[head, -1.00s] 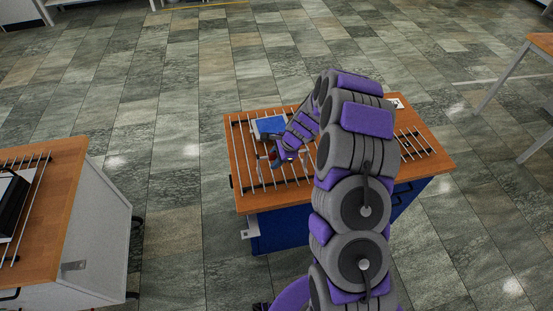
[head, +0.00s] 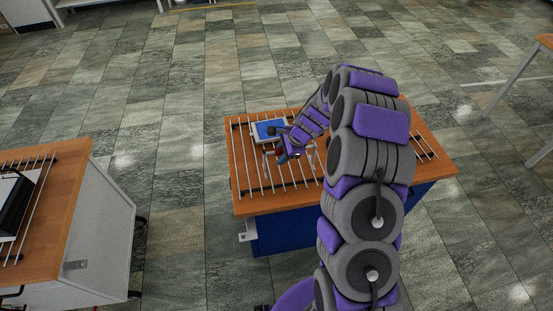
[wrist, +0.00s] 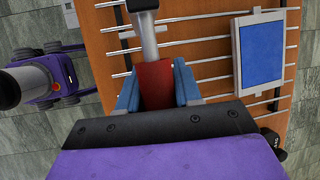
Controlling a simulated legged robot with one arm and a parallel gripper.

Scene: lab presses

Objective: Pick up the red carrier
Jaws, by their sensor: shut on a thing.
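My gripper (wrist: 156,82) is shut on the red carrier (wrist: 155,85). Its two blue fingers sit on either side of the red block in the wrist view. A grey metal post with a dark top extends from the block toward the top of the picture. I cannot tell whether the carrier touches the rods beneath.
Metal rods (wrist: 200,40) run across the tabletop. A blue panel in a pale frame (head: 268,130) lies beside my gripper, also visible in the wrist view (wrist: 262,54). Another table (head: 45,225) with a dark device stands at left. Tiled floor between them is clear.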

